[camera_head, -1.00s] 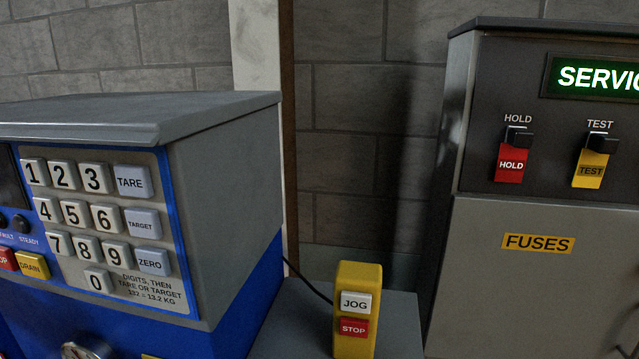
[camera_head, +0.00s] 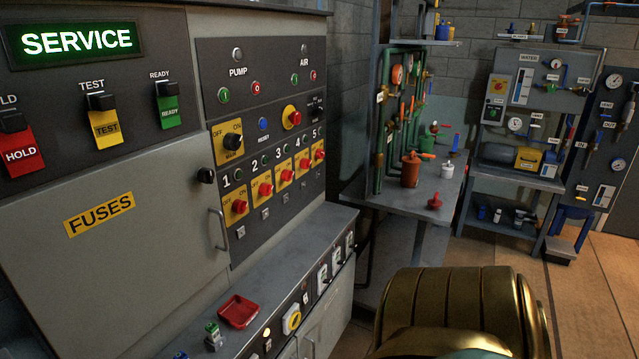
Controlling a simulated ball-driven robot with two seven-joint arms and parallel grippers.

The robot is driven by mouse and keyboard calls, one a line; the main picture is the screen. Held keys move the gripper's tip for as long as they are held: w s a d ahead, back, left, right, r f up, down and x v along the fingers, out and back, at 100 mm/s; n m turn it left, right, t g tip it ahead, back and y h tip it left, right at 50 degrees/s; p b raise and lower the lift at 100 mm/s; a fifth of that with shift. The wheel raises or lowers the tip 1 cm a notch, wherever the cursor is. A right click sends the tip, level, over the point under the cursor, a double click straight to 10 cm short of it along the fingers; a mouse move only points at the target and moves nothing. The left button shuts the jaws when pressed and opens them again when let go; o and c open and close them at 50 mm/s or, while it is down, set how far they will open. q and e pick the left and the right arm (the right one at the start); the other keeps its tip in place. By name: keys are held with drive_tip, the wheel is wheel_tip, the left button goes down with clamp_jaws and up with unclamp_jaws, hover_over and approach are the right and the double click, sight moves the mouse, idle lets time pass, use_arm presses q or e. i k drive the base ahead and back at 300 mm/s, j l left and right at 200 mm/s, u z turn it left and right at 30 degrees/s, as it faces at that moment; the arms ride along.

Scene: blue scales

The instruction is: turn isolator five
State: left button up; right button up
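The control cabinet has a row of red rotary isolator knobs on yellow plates, numbered from 1 to 5. Isolator five (camera_head: 320,155) is the rightmost and highest in the picture, under the label 5. Isolator four (camera_head: 304,164) is just left of it and isolator one (camera_head: 239,206) is at the lower left end. The knob of isolator five is too small for me to read its setting surely. Neither of my grippers shows.
A grey ledge below the panel carries a red tray (camera_head: 238,311). The fuses door (camera_head: 110,235) is shut, with a handle at its right. A large gold ribbed body (camera_head: 455,305) fills the lower right foreground. Pipework benches stand behind, with open floor at right.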

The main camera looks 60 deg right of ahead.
sight(320, 153)
drive_tip(key=z, duration=1.95)
drive_tip(key=i+l, duration=0.15)
